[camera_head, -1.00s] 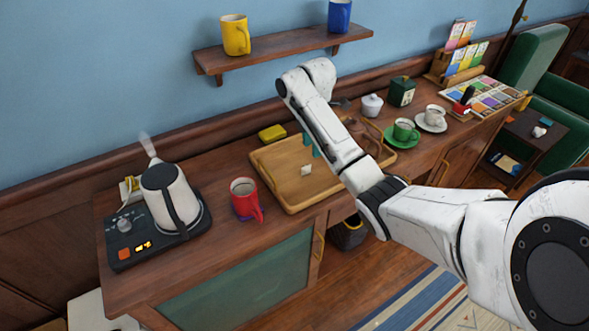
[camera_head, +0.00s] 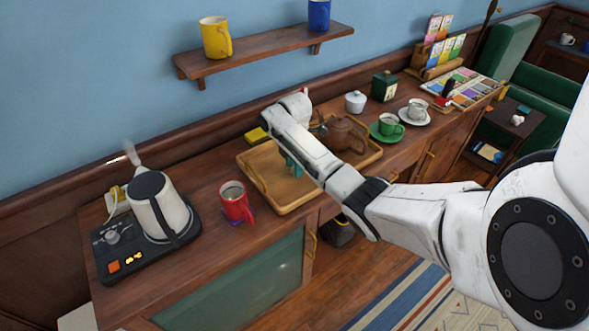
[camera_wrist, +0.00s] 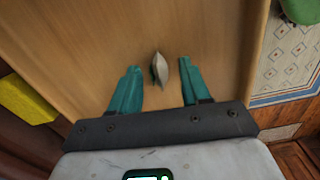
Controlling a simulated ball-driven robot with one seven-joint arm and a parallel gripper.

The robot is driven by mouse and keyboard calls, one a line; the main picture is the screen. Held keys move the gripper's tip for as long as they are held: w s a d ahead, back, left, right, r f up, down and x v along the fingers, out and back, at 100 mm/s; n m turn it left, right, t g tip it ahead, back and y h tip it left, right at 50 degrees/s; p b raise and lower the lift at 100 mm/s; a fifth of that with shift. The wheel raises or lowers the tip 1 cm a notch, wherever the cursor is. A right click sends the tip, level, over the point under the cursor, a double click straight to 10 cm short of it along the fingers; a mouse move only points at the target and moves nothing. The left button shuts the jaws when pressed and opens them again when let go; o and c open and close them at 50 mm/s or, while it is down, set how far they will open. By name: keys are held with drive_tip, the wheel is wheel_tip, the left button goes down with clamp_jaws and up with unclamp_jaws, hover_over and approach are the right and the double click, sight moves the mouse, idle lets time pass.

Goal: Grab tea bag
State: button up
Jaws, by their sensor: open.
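The tea bag is a small pale packet (camera_wrist: 159,69) lying on the light wooden tray (camera_wrist: 215,25) in the wrist view. My gripper (camera_wrist: 159,67) has its two teal fingers spread apart, one on each side of the tea bag, with visible gaps. It is open and holds nothing. In the head view my gripper's teal fingers (camera_head: 292,165) point down over the tray (camera_head: 262,160). There the tea bag is hidden behind my arm and gripper.
A brown teapot (camera_head: 346,133) stands on the tray's right part. A red mug (camera_head: 235,204) and a kettle (camera_head: 157,207) on its base are to the left. A yellow block (camera_wrist: 26,100) lies beside the tray. A green cup (camera_head: 387,125) stands right of the tray.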

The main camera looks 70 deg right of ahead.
drive_tip(key=shift+f, duration=0.35)
drive_tip(key=shift+c, duration=0.2)
clamp_jaws()
